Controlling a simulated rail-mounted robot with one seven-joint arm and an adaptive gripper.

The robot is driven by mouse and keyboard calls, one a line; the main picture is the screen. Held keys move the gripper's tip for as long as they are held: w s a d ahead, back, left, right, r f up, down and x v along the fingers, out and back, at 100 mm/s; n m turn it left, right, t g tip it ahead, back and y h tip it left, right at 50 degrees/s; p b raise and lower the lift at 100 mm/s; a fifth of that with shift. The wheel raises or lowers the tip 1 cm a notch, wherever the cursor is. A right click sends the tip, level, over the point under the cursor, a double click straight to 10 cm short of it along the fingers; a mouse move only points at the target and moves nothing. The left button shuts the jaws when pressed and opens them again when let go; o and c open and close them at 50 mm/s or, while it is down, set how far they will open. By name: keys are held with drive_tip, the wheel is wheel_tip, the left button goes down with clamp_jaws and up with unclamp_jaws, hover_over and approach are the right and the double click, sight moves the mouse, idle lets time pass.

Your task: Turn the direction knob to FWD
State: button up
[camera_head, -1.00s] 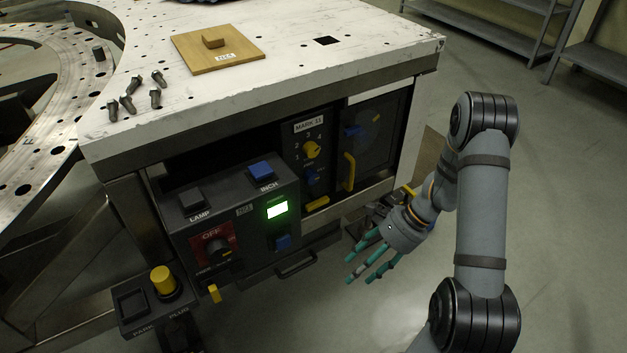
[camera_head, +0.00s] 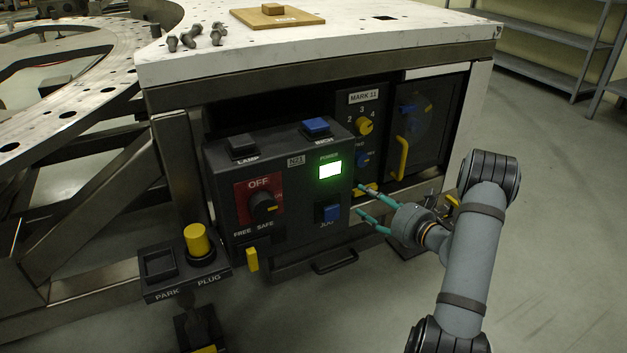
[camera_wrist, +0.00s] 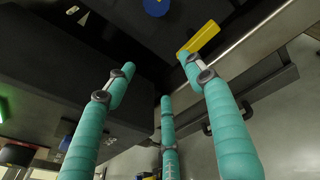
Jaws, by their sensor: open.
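The small blue knob (camera_head: 362,159), which appears to be the direction knob, is on the dark panel under the yellow selector knob. Its lettering is too small to read surely. A blue round part at the top edge of the wrist view (camera_wrist: 155,6) looks like the same knob. My gripper (camera_head: 361,200) has teal fingers spread open and empty. It is below the knob, beside the right side of the control box. In the wrist view its fingers (camera_wrist: 157,76) point towards the dark panel, apart from the knob.
The control box (camera_head: 280,190) projects left of my gripper, with a red-backed OFF selector (camera_head: 263,205) and a lit green display (camera_head: 330,170). A yellow bar (camera_wrist: 200,38) lies close to one fingertip. The yellow selector knob (camera_head: 364,126) and yellow door handle (camera_head: 401,158) are nearby.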

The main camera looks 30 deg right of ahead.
sight(363, 161)
drive_tip(key=d+r+m+t+h, duration=0.2)
drive_tip(key=d+r+h, duration=0.1)
drive_tip(key=d+r, duration=0.2)
drive_tip(key=w, duration=0.3)
drive_tip(key=w+b, duration=0.1)
drive_tip(key=w, duration=0.3)
drive_tip(key=w+b, duration=0.1)
drive_tip(key=w, duration=0.2)
drive_tip(key=shift+w+d+f, duration=0.25)
drive_tip(key=shift+d+f, duration=0.05)
drive_tip(key=shift+c, duration=1.3)
drive_tip(key=c, duration=0.9)
